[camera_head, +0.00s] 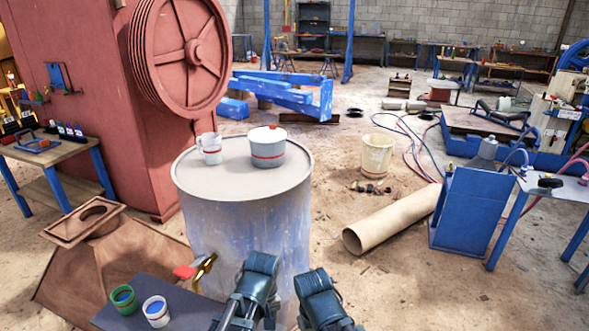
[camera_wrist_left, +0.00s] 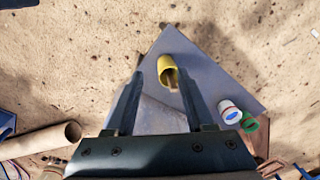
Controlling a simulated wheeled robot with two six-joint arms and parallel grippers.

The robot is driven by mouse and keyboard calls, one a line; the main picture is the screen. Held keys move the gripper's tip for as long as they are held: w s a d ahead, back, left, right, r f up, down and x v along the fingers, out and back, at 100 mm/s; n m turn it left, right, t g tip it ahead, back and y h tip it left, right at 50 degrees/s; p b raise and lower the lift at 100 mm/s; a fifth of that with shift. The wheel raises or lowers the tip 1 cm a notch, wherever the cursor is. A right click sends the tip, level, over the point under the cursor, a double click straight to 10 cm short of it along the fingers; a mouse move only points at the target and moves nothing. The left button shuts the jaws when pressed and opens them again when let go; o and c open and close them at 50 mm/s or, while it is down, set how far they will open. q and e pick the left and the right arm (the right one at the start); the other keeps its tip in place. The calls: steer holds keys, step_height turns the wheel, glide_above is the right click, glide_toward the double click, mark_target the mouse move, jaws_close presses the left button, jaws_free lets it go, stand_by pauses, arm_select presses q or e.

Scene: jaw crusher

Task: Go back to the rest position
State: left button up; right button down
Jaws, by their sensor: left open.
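My left gripper (camera_wrist_left: 159,76) is open in the left wrist view, with its two dark fingers spread apart and nothing held between them. Below and ahead of the fingers a yellow cup (camera_wrist_left: 164,64) with something brown at its mouth is on a grey surface (camera_wrist_left: 205,75). I cannot tell how far the fingers are above it. In the head view only dark teal links of my two arms show at the bottom; neither gripper's fingers can be seen there.
A white cup (camera_head: 156,312) and a green cup (camera_head: 124,299) stand on the grey tabletop (camera_head: 185,305). A large drum (camera_head: 245,225) with a brass tap (camera_head: 203,268) rises close by my arms, carrying a mug (camera_head: 210,150) and pot (camera_head: 268,152).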

arm_select(q)
steer(key=s+d+m, duration=0.2)
steer(key=s+m, duration=0.3)
steer(key=m, duration=0.3)
step_height(320, 180, up, 15)
steer(key=p, duration=1.5)
steer(key=shift+d, duration=0.25)
